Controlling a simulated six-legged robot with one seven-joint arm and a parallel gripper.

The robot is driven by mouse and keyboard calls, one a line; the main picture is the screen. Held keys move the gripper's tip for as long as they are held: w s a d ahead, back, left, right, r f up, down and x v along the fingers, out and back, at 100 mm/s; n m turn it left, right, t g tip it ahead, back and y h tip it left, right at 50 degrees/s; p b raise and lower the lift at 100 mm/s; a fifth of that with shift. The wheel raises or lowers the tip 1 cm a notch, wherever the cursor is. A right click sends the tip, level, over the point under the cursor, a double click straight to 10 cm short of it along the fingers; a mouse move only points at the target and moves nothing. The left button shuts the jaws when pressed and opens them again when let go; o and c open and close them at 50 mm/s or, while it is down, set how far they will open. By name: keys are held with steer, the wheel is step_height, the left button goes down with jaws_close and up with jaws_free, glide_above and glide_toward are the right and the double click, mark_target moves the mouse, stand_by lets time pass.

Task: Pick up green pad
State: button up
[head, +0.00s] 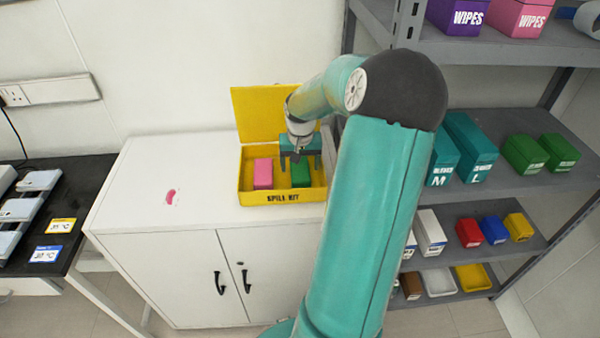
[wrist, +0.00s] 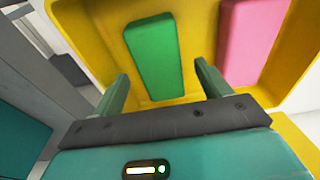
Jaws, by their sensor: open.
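The green pad (head: 298,180) lies in the right part of the yellow spill kit box (head: 246,189) on a white cabinet. In the wrist view the green pad (wrist: 153,52) is a rounded block on the box floor. My gripper (head: 300,168) is above the box. In the wrist view my gripper (wrist: 162,82) is open and empty, with one finger on each side of the pad's near end. The pad appears beyond the fingertips; whether they touch it cannot be told. A pink pad (wrist: 255,40) lies beside it, also seen in the head view (head: 263,173).
The yellow lid (head: 262,112) stands open behind the box. A pink mark (head: 171,197) is on the clear white cabinet top (head: 165,160). A grey shelf rack (head: 520,185) with boxes stands at the right. A black table (head: 70,205) is at the left.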

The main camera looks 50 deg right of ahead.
steer(key=shift+w+d+f, duration=0.1)
steer(key=shift+f, duration=0.6)
steer(key=shift+w+d+f, duration=0.1)
steer(key=shift+f, duration=0.6)
steer(key=c, duration=1.1)
steer(key=shift+o, duration=0.2)
steer(key=shift+r, duration=0.1)
steer(key=shift+r, duration=0.5)
step_height(320, 180, up, 2)
steer(key=shift+r, duration=0.15)
steer(key=a+r, duration=0.2)
steer(key=r, duration=0.1)
steer(key=s+a+r, duration=0.1)
steer(key=a+r, duration=0.2)
steer(key=shift+s, duration=0.1)
steer(key=s+a+r, duration=0.1)
steer(key=a+r, duration=0.2)
steer(key=a, duration=0.5)
steer(key=shift+s+a+r, duration=0.3)
steer(key=shift+s+a, duration=0.05)
steer(key=shift+a, duration=0.05)
